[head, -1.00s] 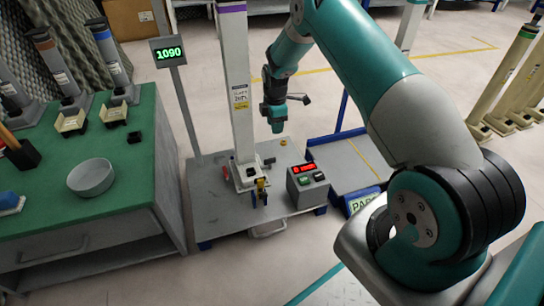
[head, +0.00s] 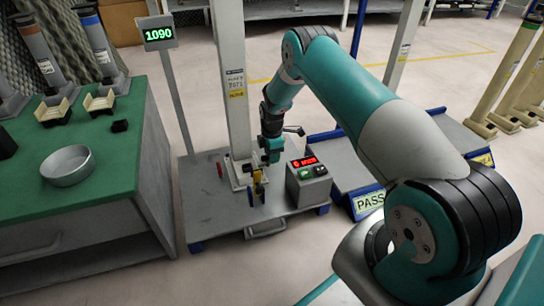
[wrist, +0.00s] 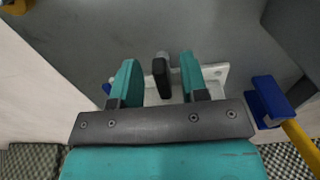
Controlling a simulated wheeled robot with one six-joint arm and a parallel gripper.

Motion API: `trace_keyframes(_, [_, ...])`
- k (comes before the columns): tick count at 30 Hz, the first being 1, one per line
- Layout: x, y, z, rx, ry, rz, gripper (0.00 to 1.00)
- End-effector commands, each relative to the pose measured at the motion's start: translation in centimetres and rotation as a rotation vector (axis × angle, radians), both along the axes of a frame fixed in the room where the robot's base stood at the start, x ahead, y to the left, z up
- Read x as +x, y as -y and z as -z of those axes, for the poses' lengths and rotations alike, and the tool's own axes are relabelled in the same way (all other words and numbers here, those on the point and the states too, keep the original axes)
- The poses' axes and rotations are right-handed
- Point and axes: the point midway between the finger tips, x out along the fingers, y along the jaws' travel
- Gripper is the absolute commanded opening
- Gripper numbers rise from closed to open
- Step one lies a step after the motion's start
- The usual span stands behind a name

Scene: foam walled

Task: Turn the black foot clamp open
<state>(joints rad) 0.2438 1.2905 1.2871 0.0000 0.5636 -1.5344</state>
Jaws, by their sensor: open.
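The black foot clamp (wrist: 161,78) shows in the wrist view as a short dark handle between my two teal fingers, seen end on. It sits by the white foot plate (wrist: 216,73), which also shows in the head view at the bottom of the upright grey column (head: 233,85). My gripper (wrist: 159,62) is open, with one finger on each side of the clamp; I cannot tell whether either finger touches it. In the head view my gripper (head: 271,157) hangs low beside the column's foot and hides the black clamp.
A yellow and blue part (head: 258,187) stands close to the foot, with its blue end (wrist: 266,101) right of my fingers in the wrist view. A control box (head: 308,180) with a red display stands right of my gripper. The green bench (head: 110,165) lies left.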

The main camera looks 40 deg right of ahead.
Motion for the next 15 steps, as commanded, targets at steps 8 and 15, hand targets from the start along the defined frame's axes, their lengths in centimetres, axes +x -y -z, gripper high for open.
trace_keyframes(8, [0.0, -0.01, -0.06, 0.0, 0.0, 0.0, 0.2])
trace_keyframes(15, [-0.01, -0.01, -0.07, 0.0, 0.0, 0.001, 0.0])
